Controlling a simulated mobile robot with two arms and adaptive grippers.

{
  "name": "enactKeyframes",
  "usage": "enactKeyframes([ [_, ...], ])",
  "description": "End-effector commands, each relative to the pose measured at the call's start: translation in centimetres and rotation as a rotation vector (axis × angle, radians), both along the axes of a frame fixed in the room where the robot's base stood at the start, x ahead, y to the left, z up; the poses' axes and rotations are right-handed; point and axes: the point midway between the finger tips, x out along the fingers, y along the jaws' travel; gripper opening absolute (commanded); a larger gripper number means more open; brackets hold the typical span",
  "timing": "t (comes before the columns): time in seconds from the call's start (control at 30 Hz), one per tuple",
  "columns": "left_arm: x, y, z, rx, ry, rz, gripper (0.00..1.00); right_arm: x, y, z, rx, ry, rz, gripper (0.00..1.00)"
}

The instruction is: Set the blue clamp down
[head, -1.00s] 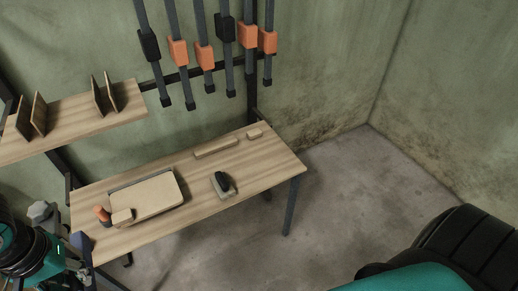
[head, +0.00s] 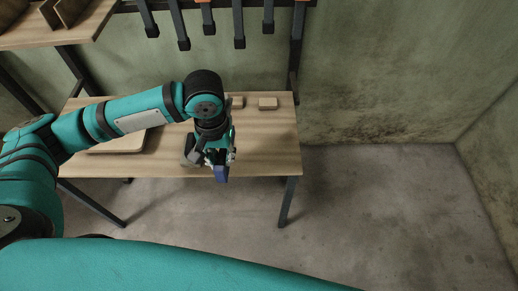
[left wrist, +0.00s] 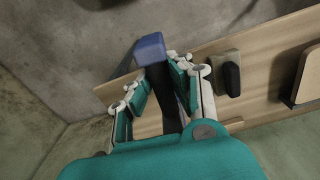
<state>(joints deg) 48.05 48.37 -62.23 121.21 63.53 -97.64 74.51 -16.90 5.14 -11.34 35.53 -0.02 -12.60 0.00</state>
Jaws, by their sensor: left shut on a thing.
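My left gripper (head: 218,158) is over the right part of the wooden table, near its front edge. It is shut on the blue clamp (head: 222,174), whose blue end hangs below the fingers. In the left wrist view the fingers (left wrist: 157,88) grip the clamp's dark bar, and the blue end of the clamp (left wrist: 150,48) points away from the gripper. The gripper hides part of the clamp. I cannot tell whether the clamp touches the table (head: 265,140). My right gripper is not in view.
A sanding block with a black handle (left wrist: 230,74) stands on the table beside the gripper. A flat board (head: 118,146) lies to the left, partly behind my arm. Bare tabletop shows right of the gripper.

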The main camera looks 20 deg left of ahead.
Motion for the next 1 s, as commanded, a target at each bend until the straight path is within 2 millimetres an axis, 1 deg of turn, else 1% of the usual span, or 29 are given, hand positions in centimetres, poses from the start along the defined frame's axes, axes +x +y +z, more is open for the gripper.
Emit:
enactKeyframes([
  [0.03, -0.2, 0.2, -3.1, -0.001, 0.008, 0.028, 0.0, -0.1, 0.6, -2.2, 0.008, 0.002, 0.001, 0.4],
  [0.1, -0.2, 0.6, -4.8, 0.005, 0.013, 0.059, 0.0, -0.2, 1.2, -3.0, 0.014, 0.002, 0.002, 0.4],
  [0.2, -0.1, 0.9, -6.2, 0.01, 0.015, 0.088, 0.0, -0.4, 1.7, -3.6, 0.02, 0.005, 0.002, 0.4],
  [0.27, 0.3, 0.9, -6.5, 0.011, 0.014, 0.096, 0.0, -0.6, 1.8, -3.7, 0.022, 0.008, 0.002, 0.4],
  [0.37, 1.8, 0.6, -6.6, 0.012, 0.013, 0.101, 0.0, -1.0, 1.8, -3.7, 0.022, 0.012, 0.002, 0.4],
  [0.5, 5.2, -0.4, -6.8, 0.013, 0.012, 0.101, 0.0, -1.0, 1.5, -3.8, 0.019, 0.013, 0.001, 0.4],
  [0.7, 10.2, -1.7, -7.3, 0.013, 0.013, 0.099, 0.0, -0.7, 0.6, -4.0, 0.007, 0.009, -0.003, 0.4],
  [0.8, 12.3, -2.2, -7.6, 0.012, 0.014, 0.099, 0.0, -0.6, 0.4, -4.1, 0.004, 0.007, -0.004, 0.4],
  [0.9, 13.7, -2.5, -7.7, 0.013, 0.016, 0.098, 0.0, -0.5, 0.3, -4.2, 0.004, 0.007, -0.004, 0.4],
  [1.0, 14.5, -2.7, -7.8, 0.012, 0.016, 0.098, 0.0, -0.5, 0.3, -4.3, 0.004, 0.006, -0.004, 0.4],
])
